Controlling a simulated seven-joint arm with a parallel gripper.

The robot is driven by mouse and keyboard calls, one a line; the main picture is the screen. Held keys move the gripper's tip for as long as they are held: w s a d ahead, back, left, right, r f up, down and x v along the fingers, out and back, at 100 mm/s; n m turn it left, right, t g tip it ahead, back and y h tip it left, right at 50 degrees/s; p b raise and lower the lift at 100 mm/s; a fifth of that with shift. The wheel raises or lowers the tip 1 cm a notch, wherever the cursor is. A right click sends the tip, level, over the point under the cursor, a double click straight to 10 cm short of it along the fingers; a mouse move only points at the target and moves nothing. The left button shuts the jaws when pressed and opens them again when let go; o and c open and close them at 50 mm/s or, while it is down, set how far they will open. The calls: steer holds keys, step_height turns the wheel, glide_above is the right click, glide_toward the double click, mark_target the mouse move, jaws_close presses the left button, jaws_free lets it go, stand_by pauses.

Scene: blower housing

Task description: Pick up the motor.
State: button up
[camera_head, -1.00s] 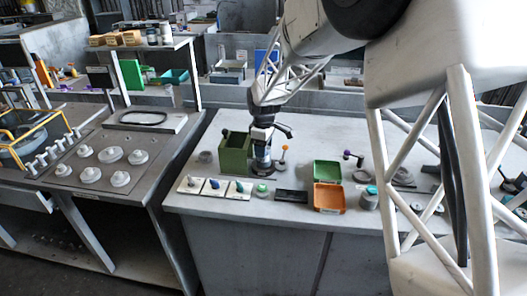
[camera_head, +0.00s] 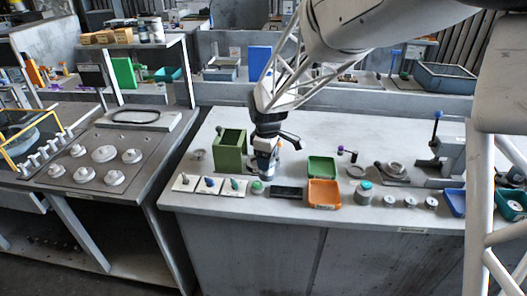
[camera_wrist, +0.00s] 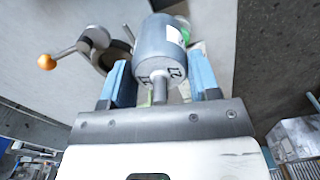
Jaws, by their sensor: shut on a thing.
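The motor is a grey cylinder with dark markings and a short shaft; in the wrist view the motor (camera_wrist: 160,42) sits between the two blue fingers of my gripper (camera_wrist: 160,82). The fingers are shut on it at its shaft end. In the head view my gripper (camera_head: 265,158) points down over the bench, just right of the green bin. There the motor is small and mostly merged with the gripper. I cannot tell whether its far end touches the bench.
A green open bin (camera_head: 229,151) stands close left of my gripper. A lever with an orange ball (camera_wrist: 47,62) is beside the motor. A green tray (camera_head: 321,167) and an orange tray (camera_head: 324,193) lie to the right. White cards (camera_head: 233,187) line the front edge.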

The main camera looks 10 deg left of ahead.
steer(key=shift+s+d+r, duration=0.1)
steer(key=shift+s+d, duration=0.15)
steer(key=shift+s, duration=0.35)
steer(key=shift+s+d+r, duration=0.1)
steer(key=shift+s+d, duration=0.15)
steer(key=shift+s, duration=0.4)
steer(key=shift+s+d, duration=0.25)
steer(key=shift+s, duration=0.35)
steer(key=shift+d, duration=0.15)
steer(key=s+d, duration=1.4)
steer(key=d, duration=0.4)
steer(key=shift+d, duration=0.3)
steer(key=shift+w, duration=0.1)
steer(key=w+a+f, duration=0.1)
steer(key=w, duration=1.4)
steer(key=shift+w+a+f, duration=0.2)
steer(key=shift+w+a, duration=0.2)
steer(key=shift+f, duration=0.1)
steer(key=shift+f, duration=1.65)
